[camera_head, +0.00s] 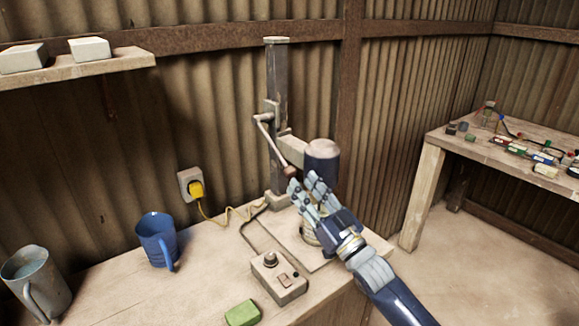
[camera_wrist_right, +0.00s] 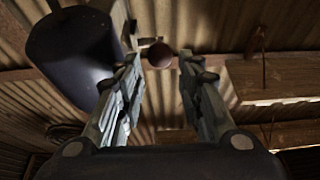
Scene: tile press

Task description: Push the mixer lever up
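The mixer stands on the workbench against the wall, with a tall metal post (camera_head: 278,80) and a dark cylindrical motor (camera_head: 321,162). Its lever (camera_head: 270,138) slants down to the right and ends in a brown knob (camera_head: 288,170). My right gripper (camera_head: 303,183) is just below the knob, fingers pointing up. In the right wrist view the fingers (camera_wrist_right: 160,75) are spread apart, and the round knob (camera_wrist_right: 158,55) shows in the gap near their tips. I cannot see contact with it. The motor (camera_wrist_right: 72,55) is at upper left there. My left gripper is not in view.
On the workbench (camera_head: 205,262) are a blue mug (camera_head: 157,240), a grey mug (camera_head: 35,280), a control box (camera_head: 279,277) and a green block (camera_head: 243,313). A cable runs to a yellow plug (camera_head: 195,190). A second table (camera_head: 445,140) with small items stands at right.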

